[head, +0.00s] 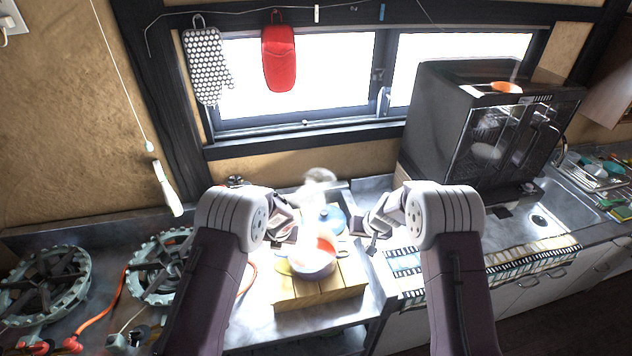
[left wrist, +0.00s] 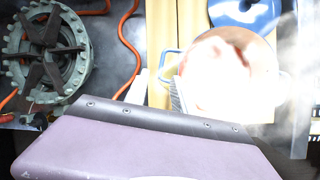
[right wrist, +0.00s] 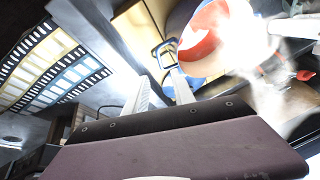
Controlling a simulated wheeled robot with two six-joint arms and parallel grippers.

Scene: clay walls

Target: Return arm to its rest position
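My left gripper (head: 285,228) hangs above and left of a blue-rimmed pot (head: 318,264) with red-orange contents. In the left wrist view its two fingers (left wrist: 157,88) stand apart, with the pot's blue handle (left wrist: 169,62) beyond them. My right gripper (head: 371,236) is right of the pot and apart from it. In the right wrist view its fingers (right wrist: 163,90) are spread and empty, with the other blue handle (right wrist: 164,52) beyond their tips. Steam and glare blur part of the pot.
The pot stands on a wooden board (head: 318,290). A blue lid (head: 333,219) lies behind it. Two burners (head: 40,283) with orange hoses are at left. A black oven-like appliance (head: 440,135) and a sink (head: 540,220) are at right. Mitts (head: 279,62) hang by the window.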

